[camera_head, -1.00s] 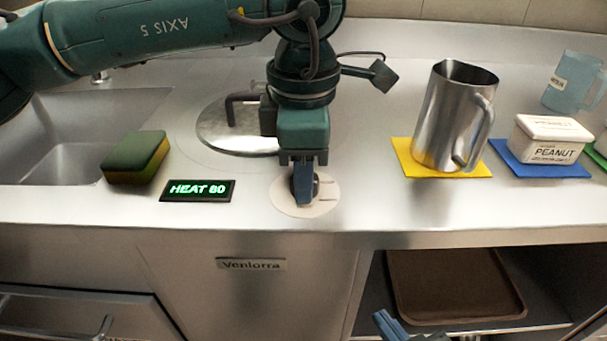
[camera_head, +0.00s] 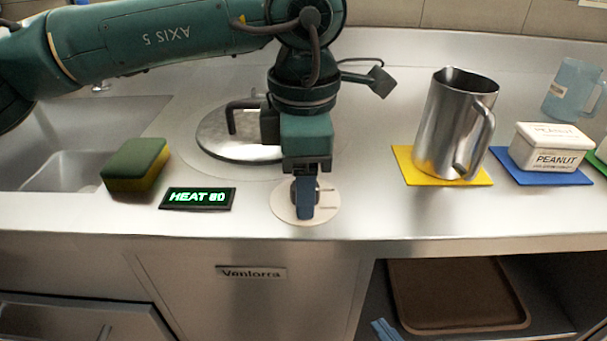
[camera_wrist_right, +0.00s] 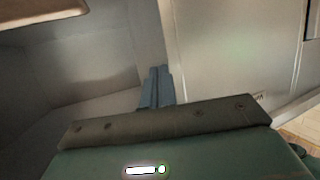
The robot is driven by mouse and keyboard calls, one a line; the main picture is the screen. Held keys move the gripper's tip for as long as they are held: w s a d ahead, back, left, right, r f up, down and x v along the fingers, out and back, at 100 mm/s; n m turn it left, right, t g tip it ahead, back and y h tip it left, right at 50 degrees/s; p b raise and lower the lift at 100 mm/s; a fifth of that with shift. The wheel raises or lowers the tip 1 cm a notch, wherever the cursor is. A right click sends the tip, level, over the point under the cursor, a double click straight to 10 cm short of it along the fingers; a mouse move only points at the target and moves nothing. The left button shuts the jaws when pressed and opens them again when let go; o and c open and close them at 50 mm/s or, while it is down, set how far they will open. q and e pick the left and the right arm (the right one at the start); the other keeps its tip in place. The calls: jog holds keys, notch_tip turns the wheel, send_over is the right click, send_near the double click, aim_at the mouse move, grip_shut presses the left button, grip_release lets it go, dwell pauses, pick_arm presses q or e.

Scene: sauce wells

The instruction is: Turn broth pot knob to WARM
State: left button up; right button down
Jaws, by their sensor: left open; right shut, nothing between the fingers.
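The round pale dial plate (camera_head: 329,207) of the knob is set in the counter's front edge. My left gripper (camera_head: 305,208) points down over its middle, open, with the fingers at the knob. The knob itself is almost wholly hidden behind the fingers, so its angle and any contact cannot be told. A black display (camera_head: 198,199) left of the dial glows green with HEAT and a number that looks like 60 or 80. The lidded pot (camera_head: 217,138) is sunk in the counter behind my left arm. My right gripper (camera_head: 385,329) is shut and empty, low before the cabinet; it also shows in the right wrist view (camera_wrist_right: 156,88).
A green and yellow sponge (camera_head: 136,166) lies by the sink (camera_head: 75,165). Right of the dial, a steel pitcher (camera_head: 452,120) stands on a yellow mat (camera_head: 405,165), and a PEANUT tub (camera_head: 552,148) on a blue mat (camera_head: 573,178). A brown tray (camera_head: 460,295) lies on the open shelf below.

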pick_arm(q)
notch_tip(320, 180, up, 13)
jog(key=p, duration=0.2)
jog(key=shift+s, duration=0.4)
pick_arm(e)
jog(key=r, duration=0.1)
jog(key=d+r+m, duration=0.1)
jog(key=shift+s+d+r, duration=0.1)
jog(key=shift+s+r, duration=0.25)
